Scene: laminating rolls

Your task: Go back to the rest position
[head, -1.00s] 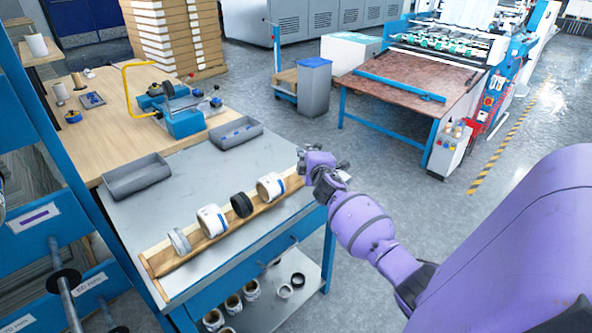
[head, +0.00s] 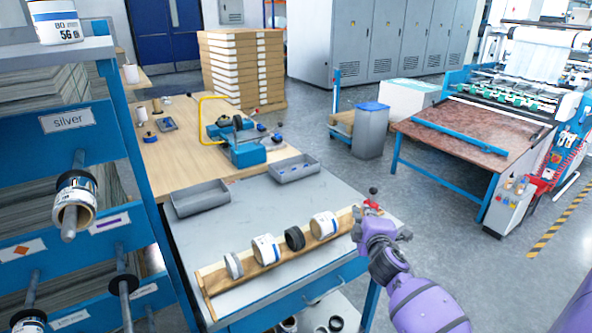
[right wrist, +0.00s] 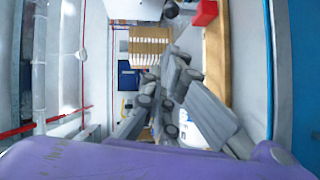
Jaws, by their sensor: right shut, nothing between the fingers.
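My right gripper (head: 382,218) is at the right end of the wooden holder (head: 226,287) on the grey worktable, in the head view. It is shut and empty. The holder carries a row of rolls: a grey one (head: 233,265), a white one (head: 265,249), a black one (head: 295,239) and another white one (head: 323,225). In the right wrist view, the grey fingers (right wrist: 165,95) are close together with nothing between them. My left gripper is not in view.
A blue shelf rack (head: 75,122) with rolls on pegs stands at the left. Grey trays (head: 200,199) and a blue cutting device (head: 245,150) are on the tables behind the holder. A brown-topped machine table (head: 470,146) stands at the right, with open floor between.

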